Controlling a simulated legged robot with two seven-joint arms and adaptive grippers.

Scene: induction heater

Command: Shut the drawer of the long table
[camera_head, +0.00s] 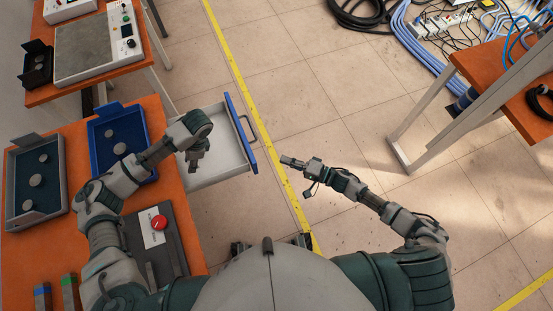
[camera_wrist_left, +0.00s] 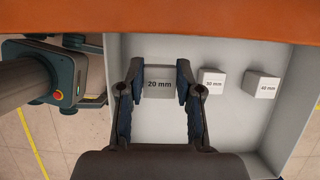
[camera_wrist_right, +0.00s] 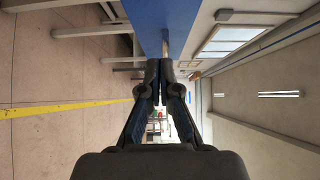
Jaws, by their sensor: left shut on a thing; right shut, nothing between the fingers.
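The drawer (camera_head: 215,172) stands pulled out from the orange-topped long table (camera_head: 185,222). It has a pale interior, a blue front (camera_head: 238,132) and a dark handle (camera_head: 252,128). My left gripper (camera_head: 194,163) is inside the drawer, and in the left wrist view it is shut on a block marked 20 mm (camera_wrist_left: 159,83). Two smaller-looking pale blocks (camera_wrist_left: 211,83) (camera_wrist_left: 262,86) lie to its right. My right gripper (camera_head: 284,160) is shut and empty, off to the right of the drawer front. A blue panel, seemingly the drawer front, shows ahead in the right wrist view (camera_wrist_right: 163,22).
A grey tray (camera_head: 36,205) and a blue tray (camera_head: 120,155) with round weights stand on the table, near a red button (camera_head: 159,222). Another orange table (camera_head: 520,95) is at right. Cables (camera_head: 415,50) lie on the floor behind.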

